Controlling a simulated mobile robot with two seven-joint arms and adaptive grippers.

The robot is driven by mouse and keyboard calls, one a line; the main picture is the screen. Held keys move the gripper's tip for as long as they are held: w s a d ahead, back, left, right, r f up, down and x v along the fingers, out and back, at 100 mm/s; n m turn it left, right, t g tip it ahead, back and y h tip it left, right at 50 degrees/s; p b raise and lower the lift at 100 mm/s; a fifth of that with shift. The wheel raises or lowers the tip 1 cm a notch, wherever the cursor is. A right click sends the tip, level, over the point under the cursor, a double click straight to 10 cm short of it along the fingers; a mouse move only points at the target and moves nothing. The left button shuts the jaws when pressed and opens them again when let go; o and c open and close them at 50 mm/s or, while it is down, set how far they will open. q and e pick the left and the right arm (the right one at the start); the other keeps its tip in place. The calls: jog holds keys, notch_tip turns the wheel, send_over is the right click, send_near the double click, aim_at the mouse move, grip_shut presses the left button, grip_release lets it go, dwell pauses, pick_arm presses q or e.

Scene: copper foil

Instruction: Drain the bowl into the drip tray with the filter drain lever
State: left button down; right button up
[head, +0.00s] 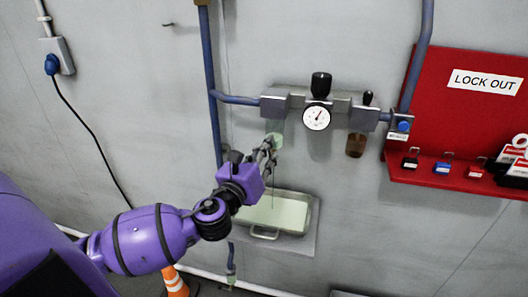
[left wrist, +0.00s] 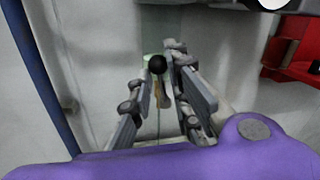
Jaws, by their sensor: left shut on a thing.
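The filter bowl (head: 279,139) is a pale green translucent piece under the left block of the wall-mounted unit, partly hidden by my left gripper. My left gripper (head: 268,150) is at the bowl's underside. In the left wrist view its fingers (left wrist: 163,72) close around the drain lever (left wrist: 157,64), which has a black ball knob and a brass-coloured part below it. The exact contact is hard to see. The drip tray (head: 265,234) sits below on a wall shelf, with pale green inside. A thin line runs down from the bowl area toward the tray. My right gripper is not in view.
A gauge (head: 316,117) and a black knob (head: 321,84) are right of the bowl. A brass-coloured cup (head: 356,146) hangs further right. A blue pipe (head: 212,110) runs down just left of my gripper. A red lock-out board (head: 440,100) is at the right.

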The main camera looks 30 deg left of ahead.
pick_arm(q)
jog(key=c, duration=1.8)
grip_release()
jog(key=shift+c, duration=0.2)
jog(key=s, duration=1.2)
jog(key=shift+d+f, duration=0.3)
